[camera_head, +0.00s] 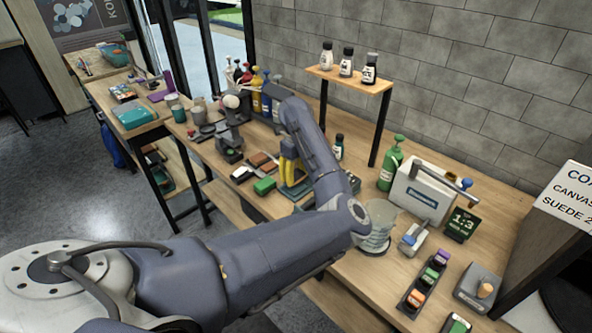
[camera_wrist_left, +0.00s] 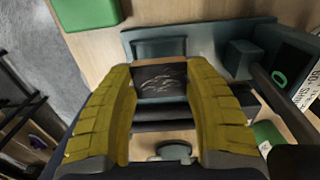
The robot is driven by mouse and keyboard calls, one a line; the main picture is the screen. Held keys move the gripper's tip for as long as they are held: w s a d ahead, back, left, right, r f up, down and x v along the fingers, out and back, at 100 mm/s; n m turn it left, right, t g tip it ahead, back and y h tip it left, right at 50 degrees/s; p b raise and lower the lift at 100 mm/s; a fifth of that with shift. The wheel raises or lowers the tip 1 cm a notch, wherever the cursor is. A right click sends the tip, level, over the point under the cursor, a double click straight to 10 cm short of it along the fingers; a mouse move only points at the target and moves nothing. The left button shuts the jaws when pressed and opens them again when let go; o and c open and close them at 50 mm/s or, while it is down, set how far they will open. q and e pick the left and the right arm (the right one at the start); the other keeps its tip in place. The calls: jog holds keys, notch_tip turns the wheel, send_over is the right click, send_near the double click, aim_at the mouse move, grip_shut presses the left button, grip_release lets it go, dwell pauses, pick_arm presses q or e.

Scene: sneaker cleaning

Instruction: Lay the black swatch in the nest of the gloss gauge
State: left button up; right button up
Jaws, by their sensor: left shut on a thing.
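My left gripper (camera_wrist_left: 160,68) has yellow ribbed fingers shut on the black swatch (camera_wrist_left: 160,80), a small dark plate with pale scuff marks. In the left wrist view the swatch is between the fingertips, in front of the gloss gauge (camera_wrist_left: 203,45). The gauge is a dark teal device with a green ring on its display. A recessed square nest (camera_wrist_left: 160,47) shows just beyond the swatch's far edge. I cannot tell whether the swatch touches the gauge. In the head view the left gripper (camera_head: 291,172) is low over the bench, and my arm hides much around it. My right gripper is out of view.
A green block (camera_head: 264,186) lies left of the gripper; it also shows in the left wrist view (camera_wrist_left: 90,14). Several swatches (camera_head: 262,162) lie behind it. A green bottle (camera_head: 391,163) and a white machine (camera_head: 424,192) stand to the right. A raised shelf (camera_head: 348,79) holds bottles.

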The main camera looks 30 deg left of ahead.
aim_at(296, 187)
pick_arm(q)
jog(key=shift+f, duration=1)
jog(key=shift+f, duration=0.85)
dwell(3.9)
jog(key=shift+r, duration=0.45)
dwell(1.8)
